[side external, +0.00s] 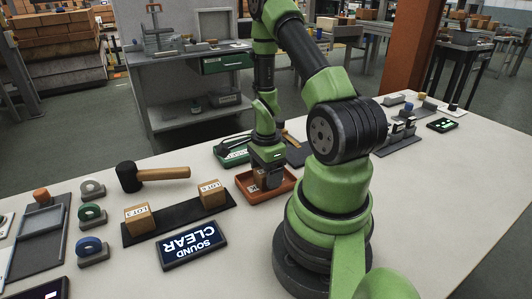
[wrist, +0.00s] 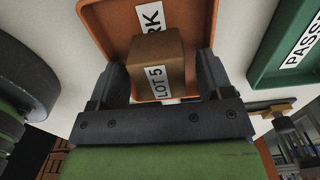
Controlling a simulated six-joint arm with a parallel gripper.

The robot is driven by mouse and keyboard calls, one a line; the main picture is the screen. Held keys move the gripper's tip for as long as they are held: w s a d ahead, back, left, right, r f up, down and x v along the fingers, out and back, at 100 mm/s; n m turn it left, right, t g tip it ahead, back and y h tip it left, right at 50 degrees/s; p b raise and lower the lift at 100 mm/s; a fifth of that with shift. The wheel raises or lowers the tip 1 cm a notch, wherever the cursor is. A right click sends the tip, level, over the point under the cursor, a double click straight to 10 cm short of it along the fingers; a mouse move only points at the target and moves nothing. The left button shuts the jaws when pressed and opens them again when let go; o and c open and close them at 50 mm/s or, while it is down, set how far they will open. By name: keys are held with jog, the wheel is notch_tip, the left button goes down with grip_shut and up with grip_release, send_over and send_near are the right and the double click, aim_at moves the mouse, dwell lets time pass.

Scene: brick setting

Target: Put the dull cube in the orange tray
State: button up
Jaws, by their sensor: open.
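A dull brown cube (wrist: 156,62) labelled LOT 5 is between the two fingers of my gripper (wrist: 160,80) in the wrist view. The fingers are open on either side of it, with a narrow gap at the right. The orange tray (wrist: 112,22) is behind the cube, which appears to be inside its rim. In the side view my gripper (side external: 267,178) points down into the orange tray (side external: 247,193), and the gripper mostly hides the cube there. I cannot tell exactly how the cube meets the tray floor.
A green tray (side external: 232,152) stands just beyond the orange one. Two lighter LOT cubes (side external: 140,219) sit on a dark strip (side external: 178,222) at the left. A mallet (side external: 150,175), a SOUND CLEAR sign (side external: 192,245) and several ring holders (side external: 92,218) lie nearby. The table's right front is clear.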

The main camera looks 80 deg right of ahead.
notch_tip(320, 180, up, 11)
jog(key=w+a+r+n+t+h, duration=0.1)
jog(key=w+a+r+n+t, duration=0.25)
jog(key=a+r+n, duration=0.65)
jog(key=s+a+r+n+t+y, duration=0.3)
jog(key=a+r+n, duration=0.5)
jog(key=n, duration=0.5)
jog(key=shift+s+a+t, duration=0.35)
jog(key=shift+s+a, duration=0.4)
jog(key=shift+a, duration=0.65)
